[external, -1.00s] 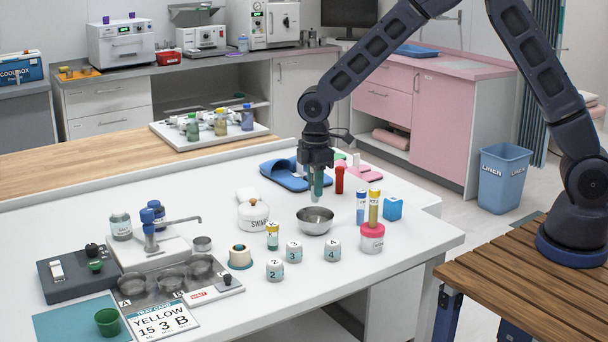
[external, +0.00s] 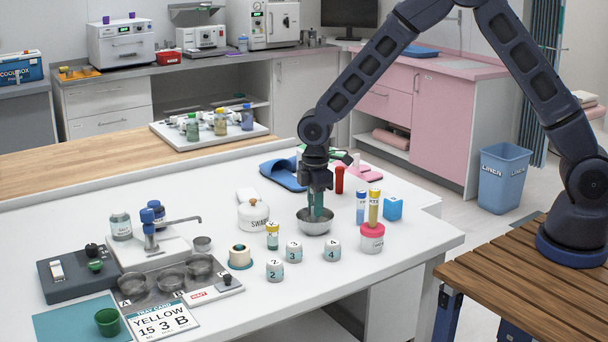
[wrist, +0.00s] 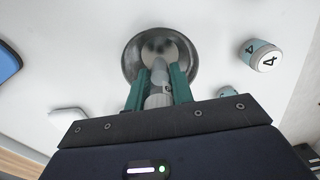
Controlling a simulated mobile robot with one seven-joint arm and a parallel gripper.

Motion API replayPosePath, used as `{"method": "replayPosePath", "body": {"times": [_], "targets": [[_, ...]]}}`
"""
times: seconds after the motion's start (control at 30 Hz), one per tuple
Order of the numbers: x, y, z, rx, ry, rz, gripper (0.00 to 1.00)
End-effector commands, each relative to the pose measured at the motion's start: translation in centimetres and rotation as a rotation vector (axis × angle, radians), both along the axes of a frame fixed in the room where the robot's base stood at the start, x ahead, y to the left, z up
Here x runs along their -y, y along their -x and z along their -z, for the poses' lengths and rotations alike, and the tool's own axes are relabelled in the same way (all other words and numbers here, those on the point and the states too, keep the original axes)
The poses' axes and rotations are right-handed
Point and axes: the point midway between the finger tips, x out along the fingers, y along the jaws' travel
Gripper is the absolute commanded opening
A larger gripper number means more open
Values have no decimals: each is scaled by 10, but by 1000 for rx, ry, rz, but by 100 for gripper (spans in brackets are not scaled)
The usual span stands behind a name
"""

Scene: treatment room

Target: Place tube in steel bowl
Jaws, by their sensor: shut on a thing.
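The steel bowl (external: 315,227) stands on the white table, and its rim and inside also show in the wrist view (wrist: 133,62). My gripper (external: 316,208) has its teal fingers pointing down over the bowl, with the tips at about rim height. It is shut on a pale grey tube (wrist: 160,82), seen between the fingers in the wrist view. The tube's far end points into the bowl; whether it touches the bottom I cannot tell. In the external view the fingers mostly hide the tube.
A red-capped jar (external: 371,240) and tubes stand right of the bowl, with a blue cube (external: 393,209) behind. Numbered jars, such as jar 4 (external: 332,251), stand in front. A swab pot (external: 253,215) is left, and a blue slipper (external: 283,174) lies behind.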

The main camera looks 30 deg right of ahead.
Motion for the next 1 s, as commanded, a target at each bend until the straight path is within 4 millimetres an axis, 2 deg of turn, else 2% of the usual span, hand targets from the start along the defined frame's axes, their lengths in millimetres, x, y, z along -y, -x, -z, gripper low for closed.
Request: {"method": "replayPosePath", "body": {"times": [0.03, 0.07, 0.13, 0.2, 0.8, 1.0], "targets": [[0, 0, 0, 0, 0, 0, 2], [0, 0, 0, 0, 0, 0, 25], [0, 0, 0, 0, 0, 0, 39], [0, 0, 0, 0, 0, 0, 49], [0, 0, -1, 0, 0, 0, 49], [0, -1, -19, 2, -3, 1, 49]]}}
